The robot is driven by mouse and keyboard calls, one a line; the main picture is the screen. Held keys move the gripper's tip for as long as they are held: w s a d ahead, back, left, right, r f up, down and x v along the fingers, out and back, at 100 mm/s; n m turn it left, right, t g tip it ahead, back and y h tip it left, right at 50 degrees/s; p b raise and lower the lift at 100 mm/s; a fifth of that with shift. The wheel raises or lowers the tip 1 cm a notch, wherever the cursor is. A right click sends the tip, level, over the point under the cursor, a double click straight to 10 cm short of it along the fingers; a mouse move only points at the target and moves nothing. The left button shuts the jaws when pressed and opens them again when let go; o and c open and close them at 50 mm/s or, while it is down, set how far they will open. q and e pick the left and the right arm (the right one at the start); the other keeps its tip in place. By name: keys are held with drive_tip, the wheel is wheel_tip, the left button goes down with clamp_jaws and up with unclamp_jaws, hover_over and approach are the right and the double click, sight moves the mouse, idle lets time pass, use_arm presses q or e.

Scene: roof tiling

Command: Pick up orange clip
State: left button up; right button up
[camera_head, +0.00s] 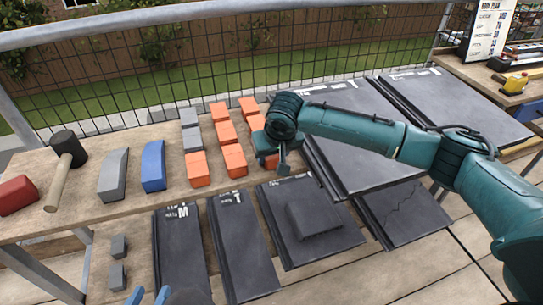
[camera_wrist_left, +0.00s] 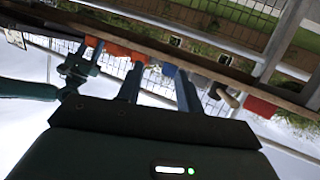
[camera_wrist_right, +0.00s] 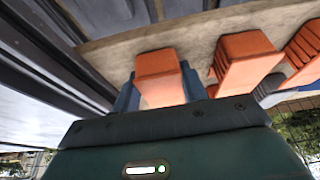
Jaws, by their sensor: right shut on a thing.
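Several orange clips (camera_head: 227,133) sit in rows on the wooden bench. My right gripper (camera_head: 271,163) is at the right end of those rows, low over the bench. In the right wrist view it is shut on an orange clip (camera_wrist_right: 160,77), which sits between the two fingers (camera_wrist_right: 160,90). In the head view that clip is mostly hidden by the gripper.
Grey clips (camera_head: 191,138) stand left of the orange ones. A blue block (camera_head: 153,165), a grey block (camera_head: 113,174), a mallet (camera_head: 66,158) and a red block (camera_head: 17,195) lie further left. Dark tiles (camera_head: 240,240) lean below the bench; large slabs (camera_head: 350,140) lie to the right.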

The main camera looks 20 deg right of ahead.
drive_tip(key=shift+r, duration=0.1)
wheel_tip(320, 180, up, 10)
drive_tip(key=shift+f+p, duration=0.1)
drive_tip(key=shift+p, duration=0.7)
